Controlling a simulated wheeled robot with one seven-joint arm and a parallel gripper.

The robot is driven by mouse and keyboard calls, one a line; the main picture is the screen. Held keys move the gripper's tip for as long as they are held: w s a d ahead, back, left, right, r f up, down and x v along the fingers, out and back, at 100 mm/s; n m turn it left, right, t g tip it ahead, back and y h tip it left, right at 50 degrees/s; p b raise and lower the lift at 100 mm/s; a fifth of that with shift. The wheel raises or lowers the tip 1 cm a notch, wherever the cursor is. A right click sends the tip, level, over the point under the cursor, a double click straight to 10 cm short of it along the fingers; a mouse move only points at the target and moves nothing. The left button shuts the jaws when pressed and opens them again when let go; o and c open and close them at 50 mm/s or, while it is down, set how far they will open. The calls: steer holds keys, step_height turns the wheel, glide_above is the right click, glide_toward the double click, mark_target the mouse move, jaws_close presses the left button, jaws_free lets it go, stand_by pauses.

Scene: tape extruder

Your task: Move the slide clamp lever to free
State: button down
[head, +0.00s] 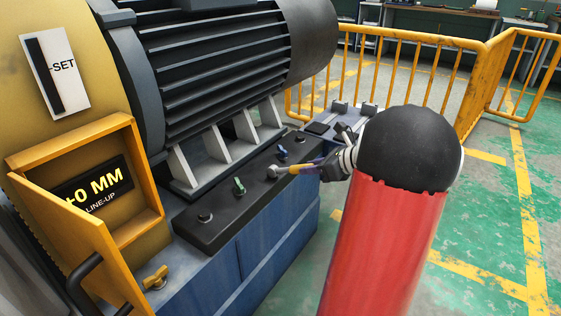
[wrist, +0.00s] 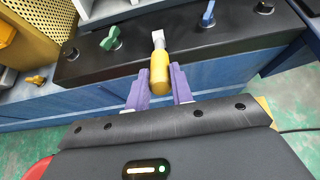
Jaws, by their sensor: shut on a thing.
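A lever with a pale metal shank and a yellow handle (wrist: 159,72) projects from the black control strip (wrist: 94,70). No label on it is readable, but it is the lever in my grasp. My gripper (wrist: 160,88) has its purple fingers on both sides of the yellow handle, shut on it. In the head view the lever (head: 275,172) points right towards my gripper (head: 311,169). The rear end of the handle is between the fingers and partly hidden in the head view.
A green knob (head: 239,185) and a blue knob (head: 282,153) flank the lever. A yellow wing knob (head: 155,277) sits on the blue base. An open yellow box door (head: 70,240) and a display reading "0 MM LINE-UP" (head: 95,190) are left. A yellow railing (head: 410,60) stands behind.

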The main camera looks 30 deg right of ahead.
steer(key=shift+s+f, duration=0.1)
steer(key=shift+s+d+f+b, duration=0.1)
steer(key=shift+s+f+b, duration=0.2)
steer(key=shift+f, duration=0.35)
steer(key=shift+s+d+f+b, duration=0.1)
steer(key=shift+f+b, duration=0.35)
steer(key=shift+f, duration=0.15)
steer(key=shift+s+d+f+b, duration=0.1)
steer(key=shift+s+f+b, duration=0.2)
steer(key=shift+f, duration=0.35)
steer(key=shift+w, duration=0.1)
steer(key=shift+f+b, duration=0.7)
steer(key=shift+f, duration=0.35)
steer(key=c, duration=1.1)
jaws_free()
steer(key=shift+c, duration=0.2)
steer(key=shift+r, duration=0.1)
